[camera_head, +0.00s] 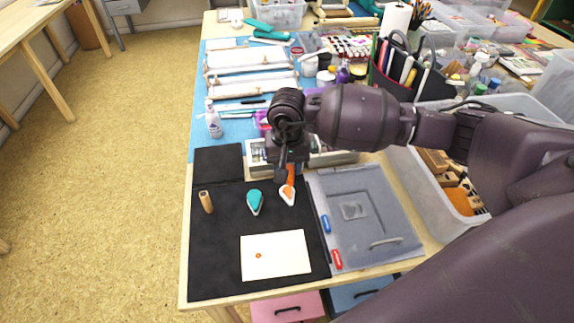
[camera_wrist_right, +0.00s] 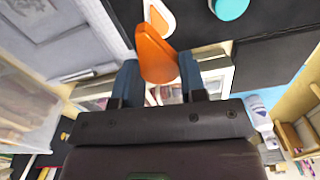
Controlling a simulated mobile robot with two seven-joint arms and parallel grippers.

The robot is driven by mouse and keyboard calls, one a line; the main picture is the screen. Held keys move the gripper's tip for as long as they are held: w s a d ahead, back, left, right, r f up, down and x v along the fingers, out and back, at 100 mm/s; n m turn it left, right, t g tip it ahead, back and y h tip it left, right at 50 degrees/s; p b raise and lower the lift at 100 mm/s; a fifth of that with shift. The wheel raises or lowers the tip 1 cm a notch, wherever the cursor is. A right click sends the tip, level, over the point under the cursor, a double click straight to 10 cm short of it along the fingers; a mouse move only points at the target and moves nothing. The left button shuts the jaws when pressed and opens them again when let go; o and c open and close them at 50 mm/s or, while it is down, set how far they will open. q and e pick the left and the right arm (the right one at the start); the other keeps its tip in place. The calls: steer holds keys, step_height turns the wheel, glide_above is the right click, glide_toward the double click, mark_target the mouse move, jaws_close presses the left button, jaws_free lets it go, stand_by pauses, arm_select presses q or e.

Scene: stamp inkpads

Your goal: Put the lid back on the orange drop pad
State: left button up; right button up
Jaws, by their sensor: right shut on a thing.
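My right gripper (camera_head: 290,163) comes down over the back of the black mat (camera_head: 215,260). It is shut on the orange lid (camera_wrist_right: 155,52), held between its two blue-grey fingers in the right wrist view. The lid also shows below the gripper in the head view (camera_head: 291,174). The orange drop pad (camera_head: 287,195), a white drop-shaped base with an orange middle, lies on the mat just in front of the lid; it shows in the wrist view too (camera_wrist_right: 160,17). I cannot tell whether lid and pad touch. My left gripper is not in view.
A teal drop pad (camera_head: 255,202) lies left of the orange one. A wooden stamp (camera_head: 206,201) stands further left. White paper (camera_head: 275,266) with a small orange mark lies in front. A grey lidded box (camera_head: 400,225) borders the mat on the right.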

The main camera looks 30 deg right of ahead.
mark_target(287, 189)
steer(key=shift+f+b, duration=0.8)
steer(key=shift+f, duration=0.8)
steer(key=shift+f+b, duration=0.35)
steer(key=shift+f, duration=0.35)
steer(key=shift+f+b, duration=0.3)
steer(key=shift+f, duration=0.25)
steer(key=shift+f, duration=0.3)
steer(key=shift+b, duration=0.3)
